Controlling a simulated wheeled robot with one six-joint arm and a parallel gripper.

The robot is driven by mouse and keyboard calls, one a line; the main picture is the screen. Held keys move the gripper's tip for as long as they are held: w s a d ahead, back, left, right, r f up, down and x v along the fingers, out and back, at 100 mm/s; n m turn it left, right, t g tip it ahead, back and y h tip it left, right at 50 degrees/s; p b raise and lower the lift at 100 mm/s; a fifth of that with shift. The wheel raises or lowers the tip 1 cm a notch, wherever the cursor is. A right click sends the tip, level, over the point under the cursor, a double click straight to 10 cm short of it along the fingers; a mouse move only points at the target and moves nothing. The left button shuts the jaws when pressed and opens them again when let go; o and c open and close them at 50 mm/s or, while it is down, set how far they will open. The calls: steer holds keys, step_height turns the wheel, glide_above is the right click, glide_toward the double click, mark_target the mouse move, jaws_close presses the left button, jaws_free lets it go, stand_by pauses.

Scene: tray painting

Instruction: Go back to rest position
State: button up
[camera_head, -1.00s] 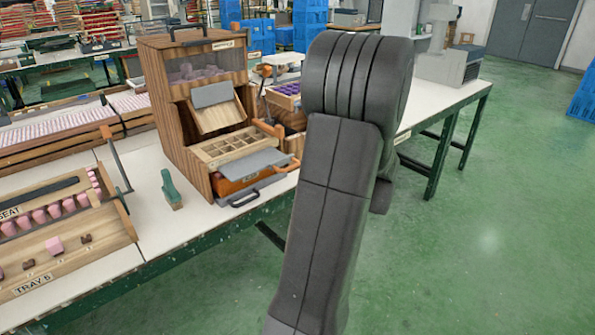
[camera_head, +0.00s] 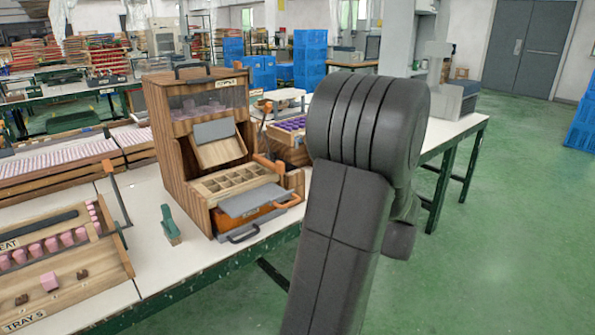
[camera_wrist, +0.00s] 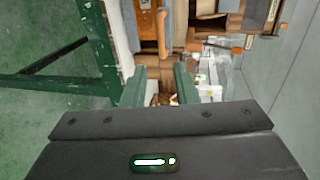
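My dark grey arm stands folded in the middle of the head view, in front of the bench's right part. My gripper is hidden behind the arm there. In the wrist view my gripper (camera_wrist: 160,88) shows as two green fingers standing apart, with no held object visible between them. In the wrist view an orange handle (camera_wrist: 163,35) shows beyond the fingers.
The tray labelled TRAY 5 (camera_head: 75,305) lies at the lower left with pink pieces in it. A small green tool (camera_head: 170,226) stands on the white bench (camera_head: 150,255). Blue crates (camera_head: 310,60) stand behind. The green floor (camera_head: 490,240) at right is open.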

mark_target(284, 196)
steer(key=x, duration=1.2)
steer(key=shift+w+a, duration=0.25)
steer(key=shift+w, duration=0.1)
steer(key=shift+w+a+p, duration=0.15)
steer(key=shift+w+p, duration=0.1)
steer(key=shift+p, duration=0.1)
steer(key=shift+s, duration=0.1)
steer(key=v, duration=1.5)
steer(key=x, duration=1.5)
steer(key=w+a+p, duration=0.2)
steer(key=w, duration=0.1)
steer(key=shift+w+r, duration=0.1)
steer(key=shift+r, duration=0.15)
steer(key=shift+w+a+f+p, duration=0.2)
steer(key=shift+w+a+p, duration=0.2)
steer(key=shift+w, duration=0.05)
steer(key=shift+s, duration=0.15)
